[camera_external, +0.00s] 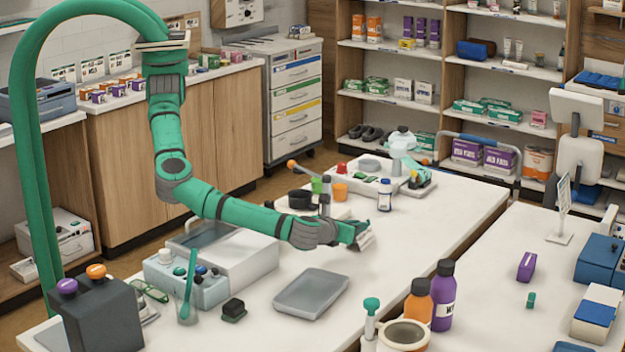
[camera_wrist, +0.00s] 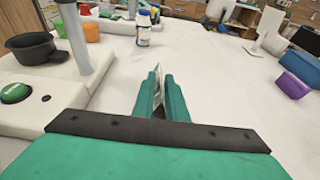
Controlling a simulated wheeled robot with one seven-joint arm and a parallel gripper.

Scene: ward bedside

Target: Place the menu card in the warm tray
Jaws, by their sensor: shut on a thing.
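My gripper (camera_external: 358,236) is over the white table, in front of the arm's last link. In the wrist view my gripper (camera_wrist: 161,85) has its two green fingers close together on a thin pale card, the menu card (camera_wrist: 157,92), seen nearly edge-on. The card also shows as a pale piece at the fingertips (camera_external: 365,241) in the external view; its printed face cannot be read. A shallow grey tray (camera_external: 311,293) lies empty on the table, below and left of my gripper. It looks like the warm tray, though no label shows. The tray is not visible in the wrist view.
A white bottle (camera_external: 384,195) stands beyond my gripper. A black pan (camera_external: 299,199) and an orange cup (camera_external: 340,192) are at the back left. Orange and purple bottles (camera_external: 443,295) stand right of the tray, near a round cup (camera_external: 403,335).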

